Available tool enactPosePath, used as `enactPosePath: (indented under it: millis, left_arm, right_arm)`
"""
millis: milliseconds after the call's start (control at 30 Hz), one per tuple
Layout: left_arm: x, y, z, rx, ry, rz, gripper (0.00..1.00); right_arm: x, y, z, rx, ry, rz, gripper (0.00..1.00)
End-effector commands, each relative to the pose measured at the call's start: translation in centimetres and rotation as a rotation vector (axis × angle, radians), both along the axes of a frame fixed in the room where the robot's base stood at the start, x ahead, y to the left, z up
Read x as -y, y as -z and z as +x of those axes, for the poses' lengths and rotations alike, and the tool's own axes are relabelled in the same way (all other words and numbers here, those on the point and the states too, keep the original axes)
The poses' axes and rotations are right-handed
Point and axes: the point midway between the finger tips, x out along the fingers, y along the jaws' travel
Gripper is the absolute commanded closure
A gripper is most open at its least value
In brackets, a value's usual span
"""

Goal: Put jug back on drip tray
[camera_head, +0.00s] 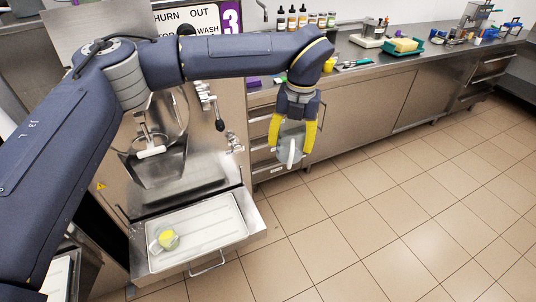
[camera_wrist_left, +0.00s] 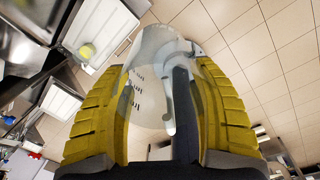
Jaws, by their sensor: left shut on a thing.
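My left gripper (camera_head: 292,142) has yellow fingers and is shut on a clear jug (camera_head: 287,152) with a pale handle. The jug hangs in the air over the floor, right of the machine and in front of the counter drawers. In the left wrist view the jug (camera_wrist_left: 150,70) sits between both fingers (camera_wrist_left: 160,110). The drip tray (camera_head: 190,222) is a shallow pale pan on a steel shelf at the machine's foot, apart from the jug and to its lower left. My right gripper is not in view.
A small clear container with yellow contents (camera_head: 167,239) occupies the pan's left part; its right part is bare. A steel handle (camera_head: 207,266) juts from the shelf front. Taps (camera_head: 214,105) stick out from the machine. The tiled floor (camera_head: 380,220) is clear.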

Motion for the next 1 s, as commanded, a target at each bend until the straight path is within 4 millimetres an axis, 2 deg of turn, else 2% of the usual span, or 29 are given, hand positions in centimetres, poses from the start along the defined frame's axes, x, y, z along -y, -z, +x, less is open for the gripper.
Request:
enactPosePath:
  millis: [167, 267, 367, 667, 867, 1000]
  left_arm:
    - [-0.1, 0.8, -0.3, -0.005, 0.0, -0.004, 0.84]
    - [-1.2, 2.7, -0.3, -0.013, -0.021, -0.006, 0.84]
    - [-3.2, 5.5, -0.5, -0.016, -0.051, -0.009, 0.84]
    - [-11.4, 16.2, -2.7, -0.023, -0.128, -0.017, 0.84]
    - [-16.8, 23.2, -5.4, -0.026, -0.213, -0.022, 0.84]
    - [-20.5, 27.8, -8.0, -0.029, -0.286, -0.026, 0.84]
  right_arm:
    - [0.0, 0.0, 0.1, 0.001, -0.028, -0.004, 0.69]
    - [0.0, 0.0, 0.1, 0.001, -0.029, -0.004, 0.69]
    - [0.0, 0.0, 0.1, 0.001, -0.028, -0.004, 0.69]
    - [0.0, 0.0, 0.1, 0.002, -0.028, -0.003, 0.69]
    - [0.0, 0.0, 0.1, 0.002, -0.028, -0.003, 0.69]
    - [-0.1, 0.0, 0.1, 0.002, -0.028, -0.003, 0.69]
